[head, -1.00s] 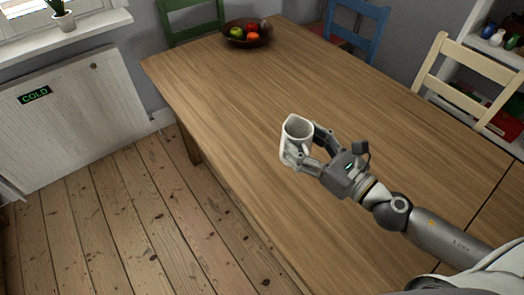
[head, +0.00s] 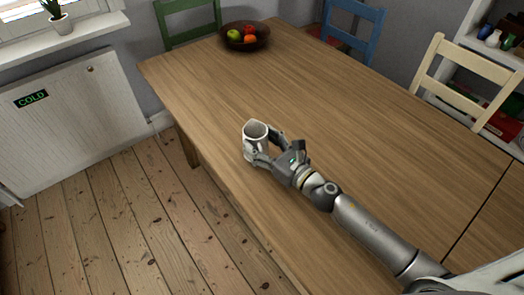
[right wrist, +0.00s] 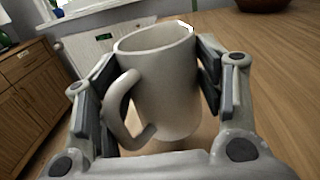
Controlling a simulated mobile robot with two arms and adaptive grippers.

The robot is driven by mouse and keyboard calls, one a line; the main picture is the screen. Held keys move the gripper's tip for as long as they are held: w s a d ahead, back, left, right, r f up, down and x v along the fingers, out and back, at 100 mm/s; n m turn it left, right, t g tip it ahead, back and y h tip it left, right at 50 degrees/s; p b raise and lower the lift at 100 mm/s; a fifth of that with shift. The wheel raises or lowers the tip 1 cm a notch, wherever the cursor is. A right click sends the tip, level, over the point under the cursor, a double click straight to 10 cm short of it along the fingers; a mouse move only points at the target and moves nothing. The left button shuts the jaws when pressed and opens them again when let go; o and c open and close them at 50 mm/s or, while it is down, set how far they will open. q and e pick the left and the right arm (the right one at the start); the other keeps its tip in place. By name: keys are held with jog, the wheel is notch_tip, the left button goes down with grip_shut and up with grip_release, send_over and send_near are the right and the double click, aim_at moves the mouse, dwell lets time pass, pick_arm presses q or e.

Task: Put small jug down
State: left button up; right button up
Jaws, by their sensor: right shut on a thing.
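The small jug (head: 256,130) is white, mug-shaped, with a handle, and is upright near the left edge of the wooden table (head: 330,120). My right gripper (head: 262,146) is shut around its body. In the right wrist view the jug (right wrist: 165,75) sits between the two fingers of my right gripper (right wrist: 155,90), its handle toward the camera at lower left. I cannot tell whether its base touches the table. My left gripper is not in view.
A dark bowl of fruit (head: 262,44) stands at the table's far end. Green (head: 190,22), blue (head: 352,30) and cream (head: 450,75) chairs stand around the table. The tabletop between jug and bowl is clear. Floorboards lie beyond the table's left edge.

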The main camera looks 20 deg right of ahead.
aim_at(264, 152)
jog(key=shift+f+b, duration=0.3)
jog(key=shift+f, duration=1.05)
jog(key=shift+s+f, duration=0.1)
jog(key=shift+f, duration=0.1)
jog(key=o, duration=1.3)
